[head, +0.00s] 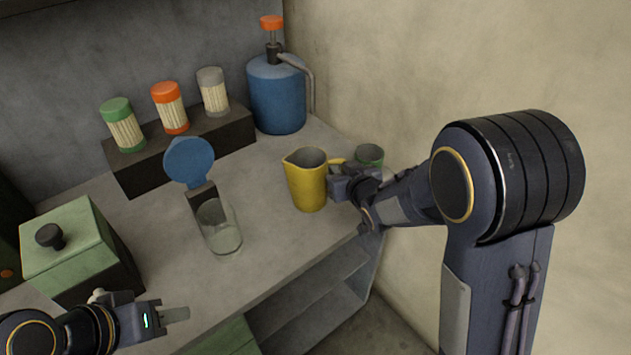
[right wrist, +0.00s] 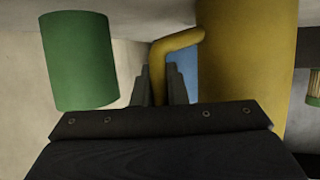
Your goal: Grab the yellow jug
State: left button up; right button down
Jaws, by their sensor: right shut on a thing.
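The yellow jug (head: 307,182) stands upright on the grey counter, its handle toward the right. My right gripper (head: 343,180) is at the handle side of the jug. In the right wrist view, my right gripper (right wrist: 162,88) is shut on the jug's yellow handle (right wrist: 180,43), with the jug's body (right wrist: 245,60) close on the right. My left gripper (head: 178,315) is at the lower left, away from the jug, near the counter's front edge. Its finger shows side-on, so its opening is unclear.
A green cup (head: 369,155) stands right behind my right gripper; it also shows in the right wrist view (right wrist: 78,60).

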jog(key=shift+r, duration=0.2)
dwell(0.4)
jog(key=shift+r, duration=1.1)
jog(key=s+r+p, duration=0.8)
jog(key=s+r, duration=0.2)
jog(key=s, duration=0.3)
jog(key=shift+s+a+r, duration=0.15)
jog(key=shift+s+r, duration=0.1)
jog(key=shift+s, duration=0.15)
